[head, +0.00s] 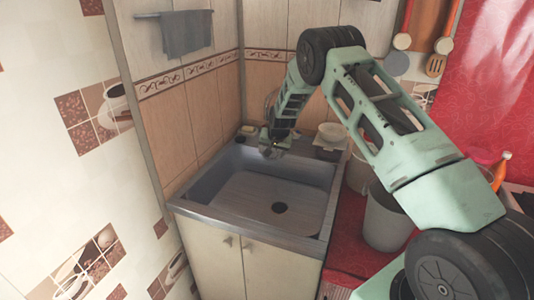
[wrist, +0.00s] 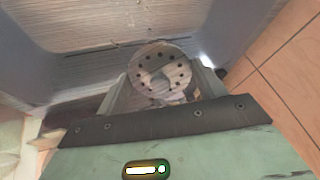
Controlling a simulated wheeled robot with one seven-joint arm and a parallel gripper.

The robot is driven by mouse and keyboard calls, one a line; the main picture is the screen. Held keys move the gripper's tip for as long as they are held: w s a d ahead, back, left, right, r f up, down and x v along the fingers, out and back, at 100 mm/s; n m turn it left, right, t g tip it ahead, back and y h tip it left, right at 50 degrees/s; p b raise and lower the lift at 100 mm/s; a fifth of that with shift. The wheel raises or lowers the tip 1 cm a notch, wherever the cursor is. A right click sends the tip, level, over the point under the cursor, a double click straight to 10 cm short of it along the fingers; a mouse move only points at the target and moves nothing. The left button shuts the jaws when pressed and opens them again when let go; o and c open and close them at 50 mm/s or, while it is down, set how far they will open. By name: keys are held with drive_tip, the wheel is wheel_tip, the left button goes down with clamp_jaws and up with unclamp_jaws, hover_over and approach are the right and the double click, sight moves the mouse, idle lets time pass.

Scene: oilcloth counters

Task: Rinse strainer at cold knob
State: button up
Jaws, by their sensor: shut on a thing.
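My gripper (head: 270,150) is over the back left part of the sink basin (head: 215,182). In the wrist view the gripper (wrist: 160,90) is shut on the strainer (wrist: 160,68), a round greyish disc with a ring of dark holes. The strainer is between the fingertips with the sink's metal surface behind it. In the head view the strainer is too small to make out. I cannot make out the cold knob; my arm covers much of the sink's back edge.
A white dish (head: 330,132) stands at the back right. A grey bin (head: 387,220) stands right of the sink. A grey towel (head: 186,33) hangs on the wall.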

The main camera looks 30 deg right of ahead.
drive_tip(key=s+a, duration=0.1)
drive_tip(key=s, duration=0.5)
drive_tip(key=shift+s+a, duration=0.2)
drive_tip(key=shift+s, duration=0.1)
idle(1.2)
drive_tip(key=shift+r, duration=0.1)
drive_tip(key=s+a+r+p, duration=0.1)
drive_tip(key=s+r+p, duration=0.1)
drive_tip(key=s, duration=0.3)
drive_tip(key=shift+r, duration=0.9)
drive_tip(key=shift+a, duration=0.1)
